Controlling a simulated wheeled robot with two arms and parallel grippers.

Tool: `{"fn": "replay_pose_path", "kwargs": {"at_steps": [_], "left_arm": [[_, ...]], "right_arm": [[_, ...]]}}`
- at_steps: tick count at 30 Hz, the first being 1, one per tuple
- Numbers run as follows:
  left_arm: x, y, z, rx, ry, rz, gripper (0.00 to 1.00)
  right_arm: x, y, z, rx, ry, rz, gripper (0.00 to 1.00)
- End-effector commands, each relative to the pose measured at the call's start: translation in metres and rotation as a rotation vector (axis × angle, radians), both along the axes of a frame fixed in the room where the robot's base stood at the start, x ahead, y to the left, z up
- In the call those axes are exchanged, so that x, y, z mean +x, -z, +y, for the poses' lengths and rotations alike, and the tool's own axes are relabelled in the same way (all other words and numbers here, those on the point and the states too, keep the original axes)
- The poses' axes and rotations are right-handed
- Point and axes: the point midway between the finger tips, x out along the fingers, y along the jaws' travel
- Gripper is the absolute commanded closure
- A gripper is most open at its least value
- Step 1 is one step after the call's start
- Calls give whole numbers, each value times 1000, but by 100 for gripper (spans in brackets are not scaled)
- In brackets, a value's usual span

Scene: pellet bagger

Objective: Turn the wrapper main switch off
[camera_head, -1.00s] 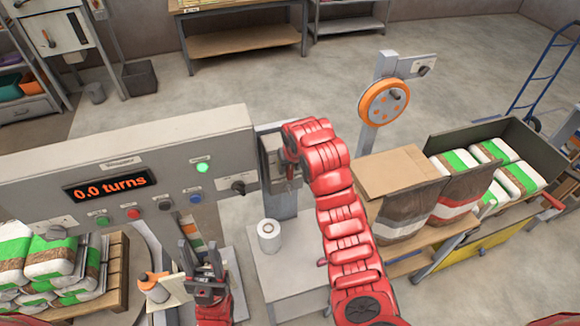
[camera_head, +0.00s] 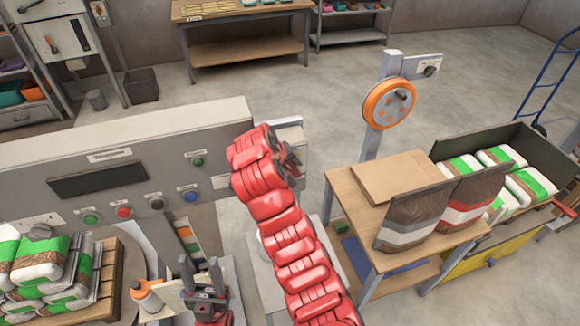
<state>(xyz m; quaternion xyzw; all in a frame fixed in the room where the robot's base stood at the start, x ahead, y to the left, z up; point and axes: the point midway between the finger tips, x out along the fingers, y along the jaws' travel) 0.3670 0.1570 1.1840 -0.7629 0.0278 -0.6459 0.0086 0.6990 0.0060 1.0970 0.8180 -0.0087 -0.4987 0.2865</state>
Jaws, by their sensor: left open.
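The wrapper control panel (camera_head: 130,140) is a long grey housing. Its display (camera_head: 97,181) is dark, and the green lamp (camera_head: 197,161) at its right is unlit. A grey switch box (camera_head: 297,139) stands at the panel's right end, mostly covered by my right arm; its handle is hidden. My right gripper (camera_head: 289,160) is in front of this box, pointing away from me; I cannot tell whether its jaws are open or touch anything. My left gripper (camera_head: 208,277) is upright, open and empty, below the panel.
Push buttons (camera_head: 124,211) and a knob (camera_head: 40,231) line the panel's lower edge. Bags (camera_head: 415,210) stand on a wooden table (camera_head: 350,200) at the right. Stacked bags (camera_head: 40,262) lie at the left.

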Motion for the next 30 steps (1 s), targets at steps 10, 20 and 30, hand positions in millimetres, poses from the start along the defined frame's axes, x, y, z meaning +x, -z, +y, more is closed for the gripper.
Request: {"fn": "replay_pose_path", "kwargs": {"at_steps": [10, 20, 30], "left_arm": [[0, 0, 0, 0, 0, 0, 50], [0, -20, 0, 0, 0, 0, 50], [0, -20, 0, 0, 0, 0, 50]], "right_arm": [[-2, -3, 1, 1, 0, 0, 45], [-24, -42, 15, -4, -3, 0, 45], [-46, -71, 31, 4, -3, -3, 45]]}}
